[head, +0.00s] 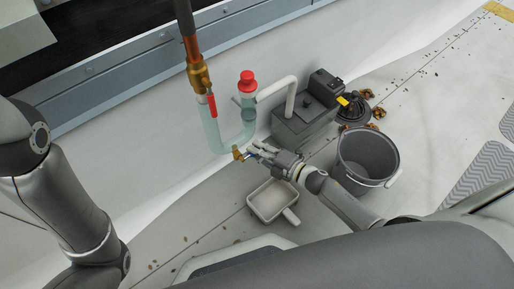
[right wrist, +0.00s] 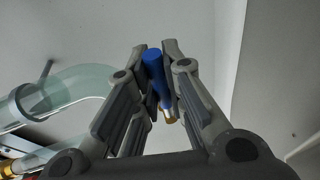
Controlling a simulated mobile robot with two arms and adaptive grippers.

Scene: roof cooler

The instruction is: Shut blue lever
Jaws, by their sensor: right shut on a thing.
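The blue lever (right wrist: 153,66) stands between the fingers of my right gripper (right wrist: 157,52) in the right wrist view, with a brass-coloured part (right wrist: 169,118) at its lower end. My right gripper is shut on the lever. In the head view my right gripper (head: 256,152) is at a small brass valve (head: 238,153) near the bottom of the clear U-shaped pipe (head: 217,143). The lever is mostly hidden by the fingers there. My left arm shows at the left, but its gripper is out of view.
A copper pipe (head: 191,49) with a red-handled valve (head: 212,105) joins the clear pipe. A red cap (head: 247,79) tops its other side. A grey pump box (head: 303,122), a dark bucket (head: 367,160) and a white scoop-like tray (head: 272,203) stand close to my right arm.

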